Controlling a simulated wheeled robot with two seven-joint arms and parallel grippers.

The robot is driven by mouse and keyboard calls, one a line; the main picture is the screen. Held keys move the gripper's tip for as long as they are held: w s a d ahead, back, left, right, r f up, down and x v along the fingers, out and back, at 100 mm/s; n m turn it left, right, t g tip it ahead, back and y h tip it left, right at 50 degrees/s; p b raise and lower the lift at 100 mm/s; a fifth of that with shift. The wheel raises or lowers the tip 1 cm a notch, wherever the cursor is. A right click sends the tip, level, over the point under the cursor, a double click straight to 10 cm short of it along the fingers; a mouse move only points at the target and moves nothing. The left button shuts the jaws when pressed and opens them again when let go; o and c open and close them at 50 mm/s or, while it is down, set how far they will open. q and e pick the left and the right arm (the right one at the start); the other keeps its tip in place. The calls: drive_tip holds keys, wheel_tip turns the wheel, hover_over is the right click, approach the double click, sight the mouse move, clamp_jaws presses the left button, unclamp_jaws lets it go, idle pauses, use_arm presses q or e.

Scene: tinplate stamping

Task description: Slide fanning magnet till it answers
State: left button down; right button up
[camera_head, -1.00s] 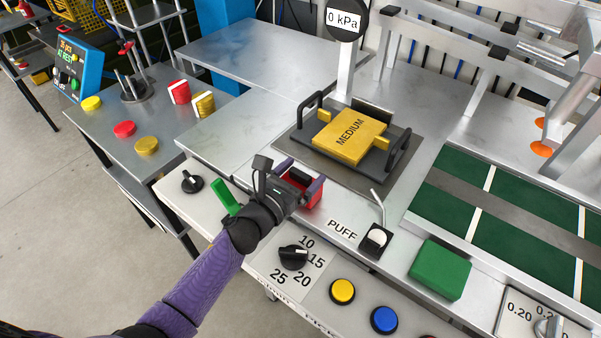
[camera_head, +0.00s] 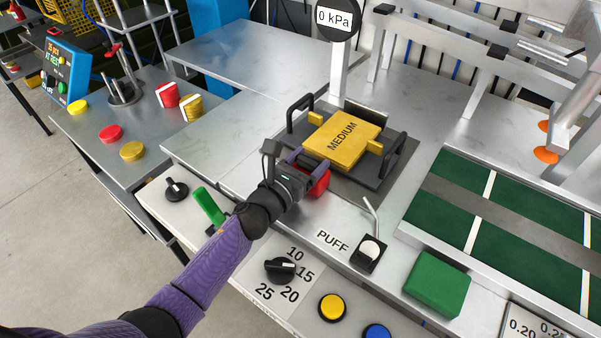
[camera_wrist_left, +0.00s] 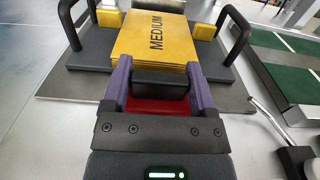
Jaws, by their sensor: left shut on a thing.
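The fanning magnet is a red block (camera_head: 320,184) with a dark upper part, which shows between the fingers in the left wrist view (camera_wrist_left: 160,82). My left gripper (camera_head: 307,172) is shut on it, with purple fingers on both sides, also seen in the left wrist view (camera_wrist_left: 160,90). The magnet is close to the near edge of a yellow stack of sheets marked MEDIUM (camera_head: 341,140). I cannot tell whether they touch. The stack lies in a dark holder (camera_head: 392,165) with two side handles. My right gripper is not in view.
A gauge (camera_head: 335,19) reads 0 kPa above the stack. A PUFF switch (camera_head: 368,252), a knob (camera_head: 280,270) and yellow and blue buttons are near the front. A green block (camera_head: 437,284) and green conveyor (camera_head: 450,205) are at right. Orange suction cups (camera_head: 546,155) hang there.

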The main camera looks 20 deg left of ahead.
use_arm(q)
drive_tip(key=shift+w+d, duration=0.2)
drive_tip(key=shift+w, duration=0.35)
unclamp_jaws()
drive_tip(key=shift+s, duration=0.1)
drive_tip(key=p+v, duration=0.1)
drive_tip(key=v, duration=0.9)
